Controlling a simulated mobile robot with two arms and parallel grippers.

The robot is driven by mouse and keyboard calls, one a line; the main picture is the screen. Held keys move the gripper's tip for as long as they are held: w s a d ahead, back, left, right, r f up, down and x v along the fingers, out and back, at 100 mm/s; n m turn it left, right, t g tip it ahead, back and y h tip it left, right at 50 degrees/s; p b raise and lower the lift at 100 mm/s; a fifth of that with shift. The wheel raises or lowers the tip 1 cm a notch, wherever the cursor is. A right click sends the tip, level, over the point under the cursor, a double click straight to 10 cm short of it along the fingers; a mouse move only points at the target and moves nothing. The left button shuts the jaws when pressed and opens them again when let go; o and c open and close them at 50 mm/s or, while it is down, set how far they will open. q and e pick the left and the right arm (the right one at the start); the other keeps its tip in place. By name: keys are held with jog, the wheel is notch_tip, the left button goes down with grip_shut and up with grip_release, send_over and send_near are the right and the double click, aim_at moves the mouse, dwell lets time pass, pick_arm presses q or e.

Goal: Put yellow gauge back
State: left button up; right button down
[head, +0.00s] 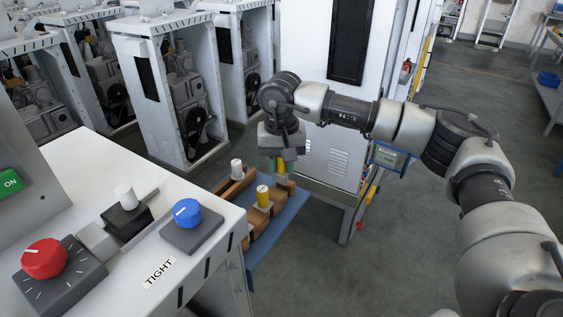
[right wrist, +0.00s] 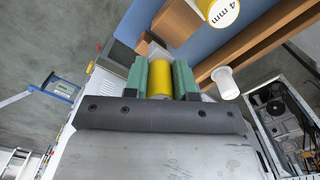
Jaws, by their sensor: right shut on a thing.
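My right gripper (head: 277,165) hangs over the far end of a blue shelf (head: 283,222). In the right wrist view its green fingers (right wrist: 160,78) are shut on a yellow gauge (right wrist: 159,76). The wooden holder (right wrist: 178,22) shows beyond the fingers; whether the held gauge touches wood I cannot tell. A second yellow gauge (head: 263,197) stands upright in the wooden rack; its white top reads "4 mm" in the wrist view (right wrist: 219,10). A white gauge (head: 237,169) stands in the rack to its left. My left gripper is out of view.
A white console (head: 120,225) at left carries a red knob (head: 43,257), a blue knob (head: 187,212), and a white plug (head: 126,196) in a black holder. White dispenser frames (head: 165,80) stand behind. Grey floor (head: 400,250) is free at right.

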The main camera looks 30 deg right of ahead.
aim_at(281, 172)
jog(key=shift+f+b, duration=1.5)
jog(key=shift+f, duration=0.55)
jog(key=c, duration=0.8)
grip_release()
jog(key=shift+c, duration=0.2)
jog(key=shift+r, duration=0.1)
notch_tip(281, 172, up, 11)
jog(key=shift+f+b, duration=0.15)
jog(key=shift+b, duration=0.65)
jog(key=shift+f, duration=0.1)
